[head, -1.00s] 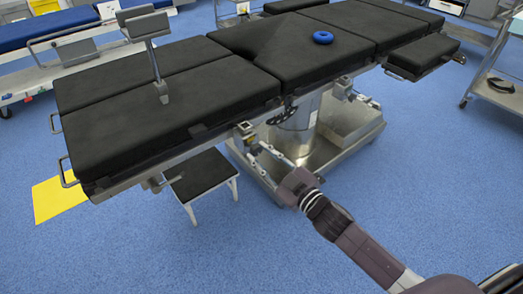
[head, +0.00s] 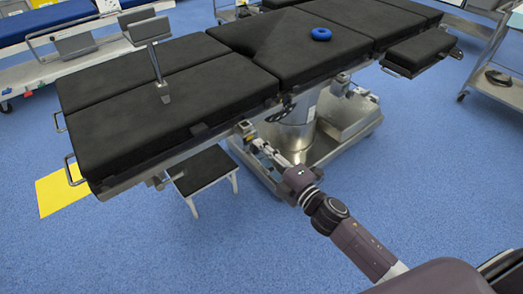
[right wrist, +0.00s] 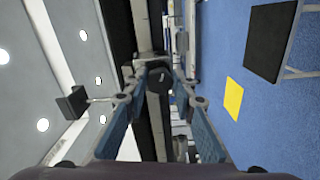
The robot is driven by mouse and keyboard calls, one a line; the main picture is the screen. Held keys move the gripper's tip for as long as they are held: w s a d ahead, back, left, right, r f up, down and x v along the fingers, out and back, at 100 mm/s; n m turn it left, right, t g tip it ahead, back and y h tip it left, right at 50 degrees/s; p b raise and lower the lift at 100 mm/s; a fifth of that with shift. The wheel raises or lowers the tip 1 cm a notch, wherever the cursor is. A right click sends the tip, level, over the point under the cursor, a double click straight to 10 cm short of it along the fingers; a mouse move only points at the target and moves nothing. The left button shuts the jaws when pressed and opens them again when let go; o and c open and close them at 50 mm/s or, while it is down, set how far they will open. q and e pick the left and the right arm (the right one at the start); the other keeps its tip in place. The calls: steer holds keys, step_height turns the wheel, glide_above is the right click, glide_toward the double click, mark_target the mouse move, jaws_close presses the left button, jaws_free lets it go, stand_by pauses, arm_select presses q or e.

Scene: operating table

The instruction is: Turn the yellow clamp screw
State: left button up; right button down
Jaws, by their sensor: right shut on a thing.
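The operating table (head: 215,92) has black pads and a metal side rail. A small metal clamp (head: 245,130) sits on the near rail. My right gripper (head: 258,146) reaches up to this clamp from the lower right, and its fingertips are at the clamp's screw. In the right wrist view, the fingers (right wrist: 158,76) close from both sides on a dark round end, which I take to be the clamp screw (right wrist: 157,82). The screw's yellow colour cannot be made out now, and the fingers hide much of it. My left gripper is not in view.
A black-topped step stool (head: 207,170) stands below the table's left part, near a yellow floor sheet (head: 60,190). The table's metal base (head: 293,132) stands behind my gripper. The floor in front is clear.

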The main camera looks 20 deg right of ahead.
steer(key=n, duration=0.8)
steer(key=n+b, duration=0.1)
steer(key=n, duration=0.8)
steer(key=shift+s+a+r, duration=0.1)
steer(key=shift+a+r, duration=0.05)
steer(key=shift+a, duration=0.05)
steer(key=shift+n, duration=2.3)
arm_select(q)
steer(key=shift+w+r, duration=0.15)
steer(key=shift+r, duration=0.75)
arm_select(e)
steer(key=shift+n, duration=0.3)
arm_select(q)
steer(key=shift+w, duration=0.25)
